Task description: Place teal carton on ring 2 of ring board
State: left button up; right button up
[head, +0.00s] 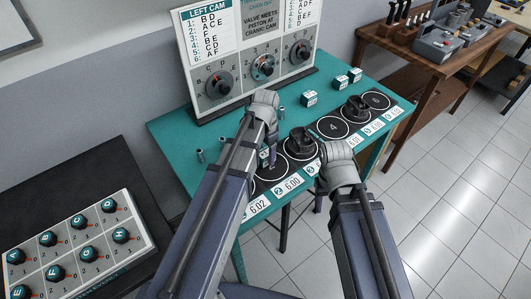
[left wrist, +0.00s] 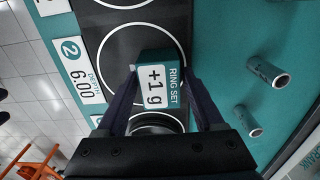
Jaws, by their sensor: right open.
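The teal carton (left wrist: 156,82), marked "+1 g RING SET", sits between the fingers of my left gripper (left wrist: 160,84) in the left wrist view. The fingers touch or nearly touch its two sides. It is over ring 2 (left wrist: 112,58) of the ring board, beside the label "2 6.00". I cannot tell whether its underside touches the board. In the head view my left arm hides much of my left gripper (head: 268,156) and the carton. My right gripper (head: 319,192) is mostly hidden below its wrist, near the board's front edge, apart from the carton.
Black round parts stand on ring 3 (head: 301,143) and ring 5 (head: 356,107). More cartons (head: 309,98) stand behind the board. Small metal cylinders (head: 200,155) stand on the teal table (head: 167,132) at left. A sign panel (head: 240,50) rises at the back.

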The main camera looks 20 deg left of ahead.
aim_at(265, 151)
pick_arm(q)
jog(key=shift+o, duration=0.9)
notch_tip(265, 151, up, 12)
jog(key=r+p, duration=0.1)
jog(key=p, duration=1.1)
jog(key=s+d+n+y, duration=0.1)
jog(key=s+d+n, duration=0.2)
jog(key=s+d, duration=0.7)
jog(key=s, duration=0.4)
jog(key=shift+s+d+f+n, duration=0.15)
jog(key=shift+d+f+n, duration=0.1)
jog(key=shift+n, duration=0.15)
